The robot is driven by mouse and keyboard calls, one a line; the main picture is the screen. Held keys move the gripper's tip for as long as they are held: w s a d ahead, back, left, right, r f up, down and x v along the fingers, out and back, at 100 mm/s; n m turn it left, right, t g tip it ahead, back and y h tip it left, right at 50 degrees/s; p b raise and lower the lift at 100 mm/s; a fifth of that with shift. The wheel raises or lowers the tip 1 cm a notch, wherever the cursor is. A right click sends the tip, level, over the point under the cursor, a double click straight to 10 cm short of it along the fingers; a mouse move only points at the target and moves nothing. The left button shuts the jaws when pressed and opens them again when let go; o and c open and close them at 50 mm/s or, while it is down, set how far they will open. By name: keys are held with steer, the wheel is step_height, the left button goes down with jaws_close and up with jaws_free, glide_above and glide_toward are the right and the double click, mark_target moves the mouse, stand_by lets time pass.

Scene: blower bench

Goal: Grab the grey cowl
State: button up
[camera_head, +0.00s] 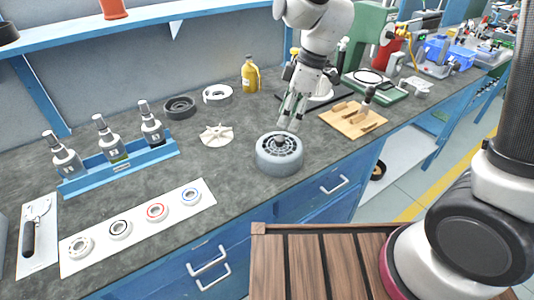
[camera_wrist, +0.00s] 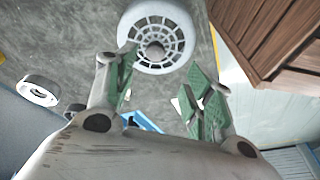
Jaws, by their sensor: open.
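The grey cowl (camera_head: 279,160), a round drum with a slotted grille on top, stands upright on the dark bench near its front edge. In the wrist view the cowl (camera_wrist: 130,22) shows at top centre, beyond my fingertips, with its spoked grille and dark hub facing me. My gripper (camera_head: 290,122) hangs just above the cowl and points down at it. In the wrist view my gripper (camera_wrist: 163,66) has its green-padded fingers spread with nothing between them. I cannot tell whether a fingertip touches the grille.
A white impeller (camera_head: 216,135) lies left of the cowl, with a dark ring (camera_head: 180,107) and a white ring (camera_head: 217,94) behind. A wooden tool board (camera_head: 345,116) lies right. A blue bottle rack (camera_head: 125,171) and a white bearing strip (camera_head: 138,229) are farther left.

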mark_target(280, 138)
steer(key=shift+n, duration=0.8)
steer(key=x, duration=0.7)
steer(key=shift+w+a+f, duration=0.1)
steer(key=shift+w+f, duration=0.25)
steer(key=shift+f, duration=0.05)
jaws_close()
